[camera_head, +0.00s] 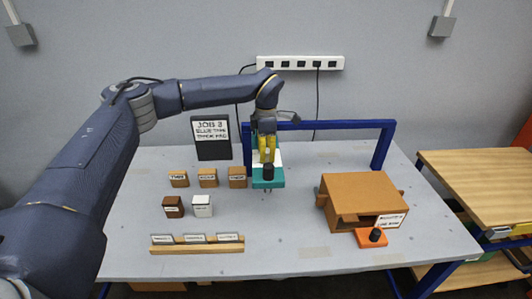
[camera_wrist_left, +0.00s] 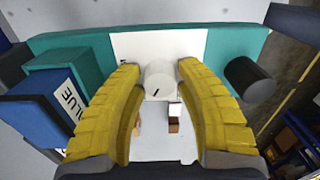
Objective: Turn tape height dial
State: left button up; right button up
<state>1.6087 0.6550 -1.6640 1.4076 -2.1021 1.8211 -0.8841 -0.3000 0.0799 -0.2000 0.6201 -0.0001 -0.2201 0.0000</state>
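The teal plotter carriage (camera_head: 262,184) stands at the back middle of the table, and its teal body (camera_wrist_left: 85,45) spans the top of the left wrist view. A white round dial (camera_wrist_left: 158,88) with a short black mark sits on its white panel (camera_wrist_left: 130,48). My left gripper (camera_head: 266,150) is over the carriage. In the wrist view its yellow fingers (camera_wrist_left: 158,72) are apart, one on each side of the dial, with what looks like a gap. A black knob (camera_head: 268,172) is at the carriage front; a black cylinder (camera_wrist_left: 250,80) shows right of the dial. My right gripper is out of view.
A blue block labelled BLUE (camera_wrist_left: 48,105) is beside the left finger. A blue frame (camera_head: 350,125) stands behind the carriage. Several small labelled blocks (camera_head: 208,177) and a wooden rack (camera_head: 197,248) are left. A brown box (camera_head: 360,190) is right. The front middle table is clear.

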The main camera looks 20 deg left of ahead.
pick_arm(q)
grip_shut()
jog(key=shift+n, duration=0.4)
jog(key=n, duration=0.5)
jog(key=shift+s+f+n, duration=0.1)
jog(key=shift+n, duration=0.3)
jog(key=n, duration=0.4)
jog(key=shift+n, duration=0.4)
jog(key=shift+s+f+n, duration=0.1)
jog(key=shift+n, duration=0.2)
jog(key=shift+o, duration=2.4)
grip_release()
jog(key=shift+r, duration=0.2)
